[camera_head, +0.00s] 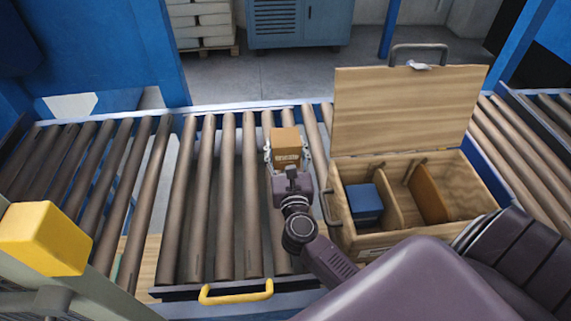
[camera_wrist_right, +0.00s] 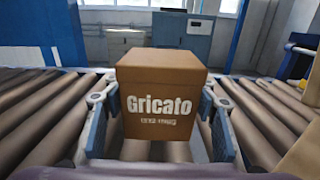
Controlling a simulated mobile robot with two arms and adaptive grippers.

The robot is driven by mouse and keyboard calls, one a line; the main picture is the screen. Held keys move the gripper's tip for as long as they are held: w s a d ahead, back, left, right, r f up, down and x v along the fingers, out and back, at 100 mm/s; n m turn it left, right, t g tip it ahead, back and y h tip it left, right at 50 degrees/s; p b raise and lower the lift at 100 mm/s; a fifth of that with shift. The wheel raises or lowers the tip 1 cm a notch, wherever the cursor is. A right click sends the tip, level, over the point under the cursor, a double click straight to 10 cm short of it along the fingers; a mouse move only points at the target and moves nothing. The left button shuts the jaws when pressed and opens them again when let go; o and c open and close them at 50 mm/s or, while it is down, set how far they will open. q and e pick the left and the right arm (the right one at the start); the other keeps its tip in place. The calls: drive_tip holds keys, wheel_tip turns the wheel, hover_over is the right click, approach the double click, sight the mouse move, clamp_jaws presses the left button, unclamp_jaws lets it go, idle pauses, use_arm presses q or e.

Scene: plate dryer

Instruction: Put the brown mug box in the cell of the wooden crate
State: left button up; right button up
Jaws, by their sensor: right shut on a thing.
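The brown mug box (camera_head: 286,143) is a small cardboard cube with white lettering; the right wrist view shows "Gricato" on its near face (camera_wrist_right: 160,104). My right gripper (camera_head: 287,160) is shut on it, one finger on each side, over the conveyor rollers left of the crate. The right wrist view shows both fingers (camera_wrist_right: 160,130) against the box. The wooden crate (camera_head: 365,241) stands at the right with its lid (camera_head: 405,110) raised. Inside, a blue box (camera_head: 364,202) is in the left part and a brown-orange piece (camera_head: 428,195) leans further right, beside wooden dividers. My left gripper is not in view.
The roller conveyor (camera_head: 226,200) runs across the middle, its left rollers bare. A yellow handle (camera_head: 236,293) is at its front edge and a yellow block (camera_head: 45,238) at the lower left. A blue-grey cabinet (camera_head: 298,22) stands behind.

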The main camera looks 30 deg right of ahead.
sight(285, 160)
drive_tip(key=shift+f+b, duration=0.6)
drive_tip(key=shift+f, duration=1.95)
drive_tip(key=shift+f, duration=0.2)
drive_tip(key=o, duration=1.4)
drive_tip(key=shift+o, duration=0.2)
drive_tip(key=shift+r, duration=0.1)
